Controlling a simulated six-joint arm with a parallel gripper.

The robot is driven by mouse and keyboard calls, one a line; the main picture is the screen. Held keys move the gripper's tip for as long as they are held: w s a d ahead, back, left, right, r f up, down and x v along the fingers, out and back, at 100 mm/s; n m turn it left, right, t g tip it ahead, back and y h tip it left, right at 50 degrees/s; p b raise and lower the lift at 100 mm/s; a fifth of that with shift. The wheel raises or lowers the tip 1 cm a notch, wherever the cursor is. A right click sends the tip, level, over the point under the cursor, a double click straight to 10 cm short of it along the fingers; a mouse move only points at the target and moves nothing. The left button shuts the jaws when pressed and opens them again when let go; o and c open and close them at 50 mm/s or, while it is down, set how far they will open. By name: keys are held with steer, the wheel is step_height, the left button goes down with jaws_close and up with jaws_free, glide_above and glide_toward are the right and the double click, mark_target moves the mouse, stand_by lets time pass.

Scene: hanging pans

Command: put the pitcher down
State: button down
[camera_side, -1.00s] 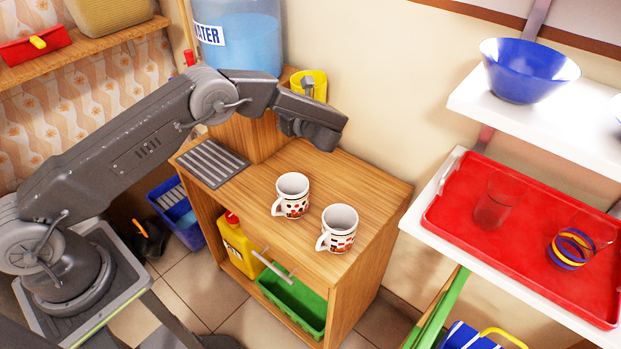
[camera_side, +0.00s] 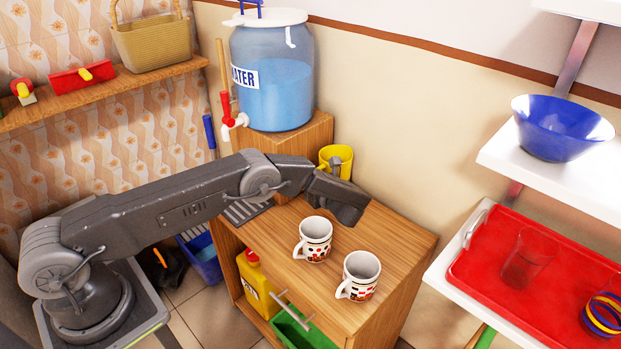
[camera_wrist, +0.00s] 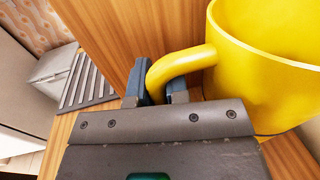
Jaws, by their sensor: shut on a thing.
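The yellow pitcher (camera_side: 344,153) is behind my wrist in the side view, just right of the wooden block under the water jar. Its lower part is hidden by my arm there. In the wrist view the pitcher (camera_wrist: 268,75) fills the upper right. My gripper (camera_wrist: 160,92) is shut on its curved handle, one finger on each side. In the side view my gripper (camera_side: 335,170) is over the back of the wooden cabinet top (camera_side: 395,230). The pitcher looks upright. I cannot tell whether its base touches the top.
Two patterned white mugs (camera_side: 314,240) (camera_side: 359,277) stand on the cabinet top in front of my gripper. The water jar (camera_side: 272,75) with a red tap stands behind left. A slatted drain grille (camera_wrist: 88,75) lies at the left. The right back of the top is clear.

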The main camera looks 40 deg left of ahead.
steer(key=shift+f, duration=0.1)
steer(key=c, duration=1.1)
jaws_free()
